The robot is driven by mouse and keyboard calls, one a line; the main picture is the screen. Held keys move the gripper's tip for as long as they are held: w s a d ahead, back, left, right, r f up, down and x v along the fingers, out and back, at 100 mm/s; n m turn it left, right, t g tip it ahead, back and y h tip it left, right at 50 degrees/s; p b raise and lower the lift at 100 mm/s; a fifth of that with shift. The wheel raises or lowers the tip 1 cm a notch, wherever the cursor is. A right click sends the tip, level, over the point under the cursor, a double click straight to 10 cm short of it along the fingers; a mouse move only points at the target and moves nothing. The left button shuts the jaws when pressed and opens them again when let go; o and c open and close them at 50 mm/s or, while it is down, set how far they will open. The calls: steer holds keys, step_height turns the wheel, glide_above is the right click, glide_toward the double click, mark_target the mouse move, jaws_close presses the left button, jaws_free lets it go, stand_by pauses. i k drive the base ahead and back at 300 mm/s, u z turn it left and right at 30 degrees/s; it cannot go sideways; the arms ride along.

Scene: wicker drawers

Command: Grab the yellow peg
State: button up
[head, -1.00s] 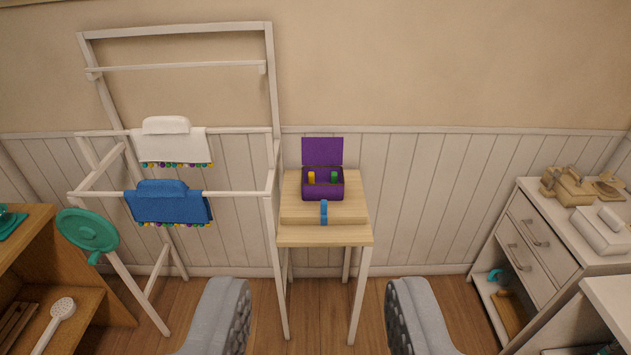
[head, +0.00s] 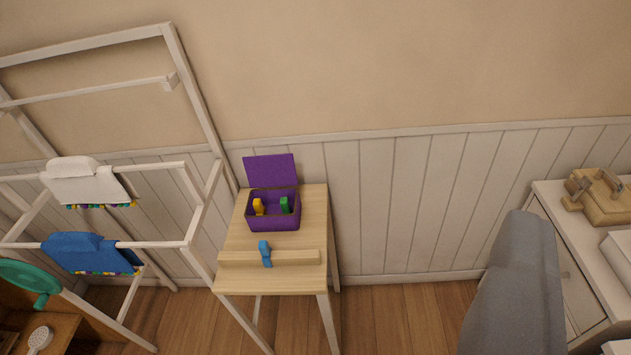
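The yellow peg (head: 259,206) stands upright in the left part of an open purple box (head: 273,221). A green peg (head: 284,205) stands to its right in the same box. The box's lid (head: 270,170) is raised at the back. Nothing is seen held.
The box stands on a small wooden table (head: 307,226). A blue piece (head: 265,253) sits on a wooden bar at its front. A white rack (head: 192,230) with white and blue cloths stands close on the left. A white drawer unit (head: 571,215) is at right.

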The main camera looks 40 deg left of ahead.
mark_target(259, 209)
steer(key=u, duration=0.2)
steer(key=i, duration=1.25)
steer(key=u, duration=0.65)
steer(key=i, duration=0.3)
steer(key=u, duration=0.35)
steer(key=k, duration=0.9)
steer(key=u, duration=0.2)
steer(key=i, duration=0.9)
steer(key=z, duration=0.1)
